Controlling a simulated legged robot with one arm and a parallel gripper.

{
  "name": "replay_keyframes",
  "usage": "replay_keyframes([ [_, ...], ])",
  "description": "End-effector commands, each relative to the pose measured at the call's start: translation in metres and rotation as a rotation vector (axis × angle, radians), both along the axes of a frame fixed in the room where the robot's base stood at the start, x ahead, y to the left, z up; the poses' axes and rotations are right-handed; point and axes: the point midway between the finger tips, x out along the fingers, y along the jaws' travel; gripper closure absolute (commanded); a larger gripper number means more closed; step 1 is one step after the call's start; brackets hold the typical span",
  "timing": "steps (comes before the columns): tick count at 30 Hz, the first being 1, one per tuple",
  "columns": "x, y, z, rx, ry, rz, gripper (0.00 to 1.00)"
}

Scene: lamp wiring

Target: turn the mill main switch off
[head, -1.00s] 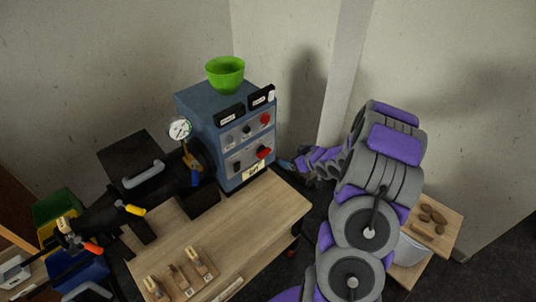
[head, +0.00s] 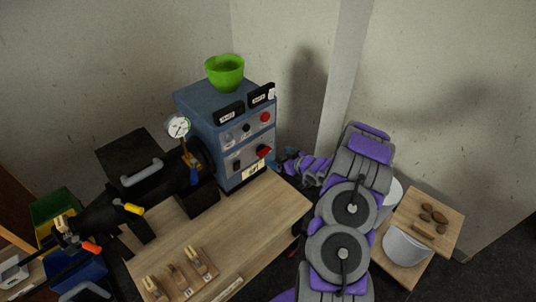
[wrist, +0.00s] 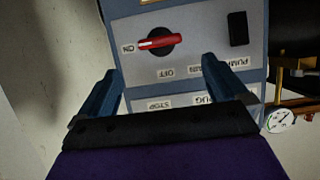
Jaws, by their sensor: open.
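The mill main switch (wrist: 160,43) is a red handle on a round black base, on the mill's control panel. Its handle lies crosswise in the wrist view, with its light-marked end toward the ON label (wrist: 128,48). The OFF label (wrist: 166,73) sits below the base in that view. The switch (head: 264,151) also shows in the head view, low on the blue control box (head: 238,175). My gripper (wrist: 159,66) is open and empty, facing the panel, its two blue fingers on either side below the switch.
A black rocker switch (wrist: 238,29) is beside the main switch, and a pressure gauge (wrist: 280,120) is at the right. A wooden bench (head: 240,215) stands in front of the box. A side table (head: 440,215) with brown lumps is at right.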

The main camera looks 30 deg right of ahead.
Motion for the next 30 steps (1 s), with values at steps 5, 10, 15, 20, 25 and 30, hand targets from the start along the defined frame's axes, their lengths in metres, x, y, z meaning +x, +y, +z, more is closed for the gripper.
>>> replay_keyframes([
  [5, 0.033, 0.009, -0.015, -0.003, -0.002, 0.002, 0.0],
  [10, 0.056, 0.015, -0.026, -0.002, 0.002, 0.002, 0.0],
  [15, 0.07, 0.017, -0.031, -0.001, 0.002, -0.001, 0.0],
  [20, 0.074, 0.019, -0.032, 0.0, 0.001, -0.001, 0.0],
  [25, 0.074, 0.019, -0.032, 0.0, 0.001, -0.001, 0.0],
  [30, 0.074, 0.018, -0.032, 0.0, 0.001, -0.001, 0.11],
])
